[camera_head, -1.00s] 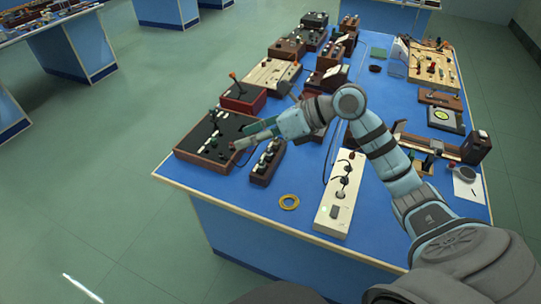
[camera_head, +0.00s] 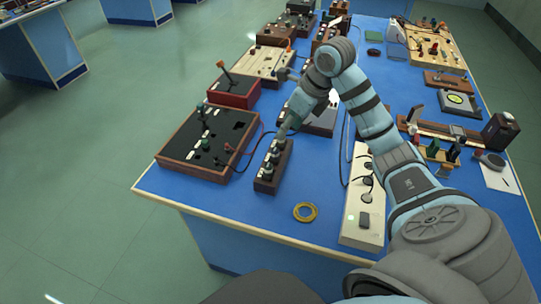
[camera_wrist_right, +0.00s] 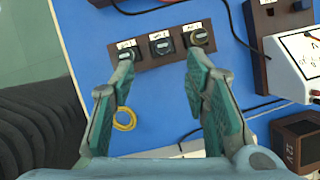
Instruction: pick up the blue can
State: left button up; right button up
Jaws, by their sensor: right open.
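I cannot make out a blue can in either view. My right gripper (camera_head: 287,128) is over the blue bench, pointing down just above a small dark wooden block with several round knobs (camera_head: 266,181). In the right wrist view, its two teal-padded fingers (camera_wrist_right: 160,70) are spread apart with nothing between them. The block (camera_wrist_right: 150,58) lies beyond the fingertips there, showing three knobs in a row. Whether the fingers touch it I cannot tell. My left gripper is in neither view.
The blue bench (camera_head: 250,212) is crowded. A large black panel box (camera_head: 178,150) stands left of the block, and a long white box (camera_head: 362,236) stands to its right. A yellow ring (camera_head: 305,212) lies near the front edge. Cables run between boxes.

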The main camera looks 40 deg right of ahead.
aim_at(275, 149)
jog(key=x, duration=1.1)
jog(key=shift+s+d+f+b, duration=0.1)
jog(key=shift+d+f+b, duration=0.2)
jog(key=shift+f+b, duration=0.15)
jog(key=shift+w+f, duration=0.25)
jog(key=shift+f, duration=0.2)
jog(key=shift+r, duration=0.1)
jog(key=c, duration=0.7)
jog(key=shift+r, duration=0.1)
jog(key=shift+c, duration=0.2)
